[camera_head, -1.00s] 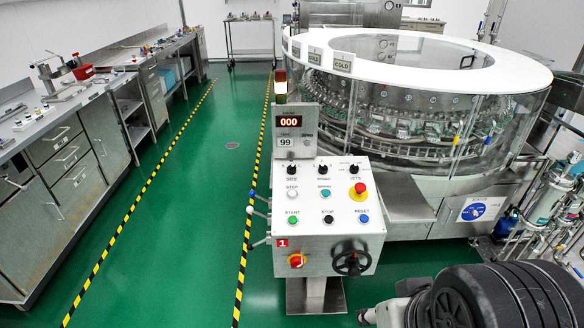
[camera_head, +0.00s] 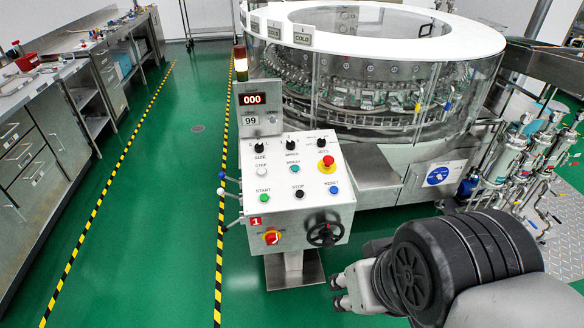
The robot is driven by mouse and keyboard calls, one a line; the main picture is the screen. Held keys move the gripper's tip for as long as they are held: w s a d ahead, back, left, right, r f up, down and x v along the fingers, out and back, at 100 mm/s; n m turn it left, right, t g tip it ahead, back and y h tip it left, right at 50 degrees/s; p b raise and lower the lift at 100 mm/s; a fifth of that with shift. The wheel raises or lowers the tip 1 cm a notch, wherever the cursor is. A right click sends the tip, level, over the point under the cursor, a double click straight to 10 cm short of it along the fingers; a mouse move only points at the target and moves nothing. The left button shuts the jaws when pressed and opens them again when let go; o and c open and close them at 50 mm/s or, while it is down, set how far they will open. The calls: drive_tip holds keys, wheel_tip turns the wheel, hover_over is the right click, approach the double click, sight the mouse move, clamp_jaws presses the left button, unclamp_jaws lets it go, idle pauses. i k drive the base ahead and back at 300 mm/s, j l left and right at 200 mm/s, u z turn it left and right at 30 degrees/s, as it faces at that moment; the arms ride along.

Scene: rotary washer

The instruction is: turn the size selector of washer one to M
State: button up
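The washer one console (camera_head: 295,180) stands in the middle, with a red "1" tag (camera_head: 255,222) on its front. The size selector (camera_head: 259,146) is a small black knob at the upper left of the sloping panel, above the label "SIZE". The letters around it and its exact pointing are too small to read. My gripper (camera_head: 340,292) is low in the picture, right of and below the console's front. Its two dark fingertips show apart with nothing between them. It is well away from the selector and touches nothing.
Two more black selectors, speed (camera_head: 290,144) and jets (camera_head: 320,143), sit right of it. A red emergency button (camera_head: 327,164) and a black handwheel (camera_head: 324,230) are nearer my arm. The round washer (camera_head: 380,90) stands behind. Green floor left of the console is free.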

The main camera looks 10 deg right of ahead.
sight(258, 148)
drive_tip(key=i+l, duration=0.35)
drive_tip(key=i, duration=0.2)
drive_tip(key=i+l, duration=0.4)
drive_tip(key=i, duration=0.15)
drive_tip(key=j+u, duration=0.05)
